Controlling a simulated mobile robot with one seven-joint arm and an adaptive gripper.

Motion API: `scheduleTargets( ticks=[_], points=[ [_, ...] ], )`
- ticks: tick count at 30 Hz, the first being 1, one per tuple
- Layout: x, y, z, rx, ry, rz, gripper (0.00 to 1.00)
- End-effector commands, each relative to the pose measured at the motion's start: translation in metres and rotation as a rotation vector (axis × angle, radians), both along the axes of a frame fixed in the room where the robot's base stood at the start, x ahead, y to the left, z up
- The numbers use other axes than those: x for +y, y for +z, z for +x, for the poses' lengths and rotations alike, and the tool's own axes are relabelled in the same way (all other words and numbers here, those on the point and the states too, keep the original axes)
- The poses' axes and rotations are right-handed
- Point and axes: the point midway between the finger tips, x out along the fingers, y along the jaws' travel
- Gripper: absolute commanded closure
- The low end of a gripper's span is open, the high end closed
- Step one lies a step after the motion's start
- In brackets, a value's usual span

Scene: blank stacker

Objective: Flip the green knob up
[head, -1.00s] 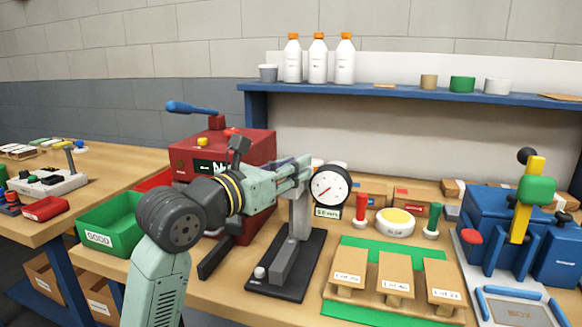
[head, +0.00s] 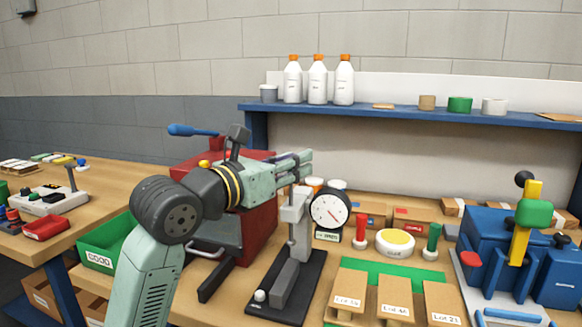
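A green knob (head: 534,214) sits on an upright yellow lever (head: 525,235) at the front of a blue machine (head: 487,232), on the right of the head view. My gripper (head: 306,164) is near the middle, pointing right, above and just left of the dial gauge (head: 330,210). It is well left of the green knob, with a wide gap between. I see its fingers side-on and no object between them, but their spread is unclear.
The dial gauge stand is close below my gripper. A red machine (head: 262,222) stands behind my arm. Right of the gauge are a red-handled stamp (head: 361,225), a yellow-topped round button (head: 395,242) and a green-handled stamp (head: 433,238). A blue shelf (head: 400,113) runs above.

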Motion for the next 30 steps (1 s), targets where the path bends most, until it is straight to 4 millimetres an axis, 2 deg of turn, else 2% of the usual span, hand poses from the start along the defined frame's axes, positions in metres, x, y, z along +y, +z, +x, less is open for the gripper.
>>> scheduleTargets(
  ticks=[8,19,23,30],
  points=[
    [0.001,0.001,0.000,0.001,0.001,0.001,0.56],
    [0.004,0.000,-0.003,0.002,0.001,0.002,0.55],
    [0.015,-0.001,-0.016,0.003,0.004,0.003,0.55],
    [0.049,0.000,-0.056,0.002,0.006,0.002,0.55]
  ],
)
